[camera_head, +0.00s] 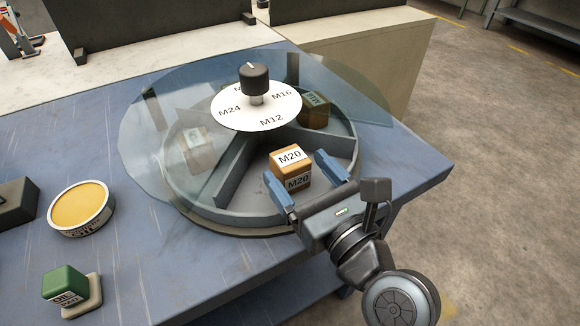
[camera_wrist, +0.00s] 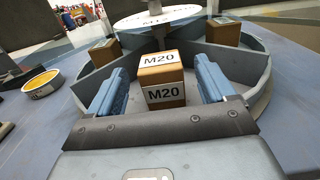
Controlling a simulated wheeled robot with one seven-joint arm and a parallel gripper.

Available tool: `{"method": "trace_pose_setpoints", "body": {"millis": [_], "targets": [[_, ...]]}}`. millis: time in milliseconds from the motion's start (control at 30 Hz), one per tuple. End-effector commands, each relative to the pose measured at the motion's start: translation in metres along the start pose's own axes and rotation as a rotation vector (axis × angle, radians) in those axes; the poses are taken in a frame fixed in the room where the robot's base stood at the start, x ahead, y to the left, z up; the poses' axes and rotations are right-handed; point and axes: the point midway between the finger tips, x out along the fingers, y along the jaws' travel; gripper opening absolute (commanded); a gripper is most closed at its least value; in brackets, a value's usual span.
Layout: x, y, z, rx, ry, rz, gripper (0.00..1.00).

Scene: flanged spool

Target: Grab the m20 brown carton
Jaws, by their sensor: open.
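The M20 brown carton (camera_head: 289,169) is a small box with white M20 labels on its top and front. It stands upright in the front compartment of a round grey divided tray (camera_head: 234,216), below the M12 mark on the white dial. In the wrist view the carton (camera_wrist: 162,82) stands between the two blue fingers. My gripper (camera_head: 305,180) is open, with one finger on each side of the carton. The carton's lower front is partly hidden by my gripper in the head view.
A clear cover (camera_head: 150,120) spans much of the tray, with a black knob (camera_head: 254,78) at its centre. Other cartons sit in other compartments, one at the back right (camera_head: 315,110). A yellow-topped tin (camera_head: 80,208) and a green block (camera_head: 66,284) are on the blue table's left.

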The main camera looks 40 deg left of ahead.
Motion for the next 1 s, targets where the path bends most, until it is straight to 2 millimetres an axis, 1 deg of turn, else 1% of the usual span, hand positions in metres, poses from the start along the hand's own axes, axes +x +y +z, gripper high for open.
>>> {"method": "trace_pose_setpoints", "body": {"millis": [33, 167, 433, 1000], "targets": [[0.008, 0.0, 0.0, 0.0, -0.001, 0.002, 0.83], [0.019, 0.0, 0.0, 0.0, 0.0, 0.0, 0.83], [0.021, 0.0, 0.0, -0.001, 0.0, -0.001, 0.83], [0.021, 0.0, 0.0, -0.001, 0.0, -0.001, 0.28]]}}
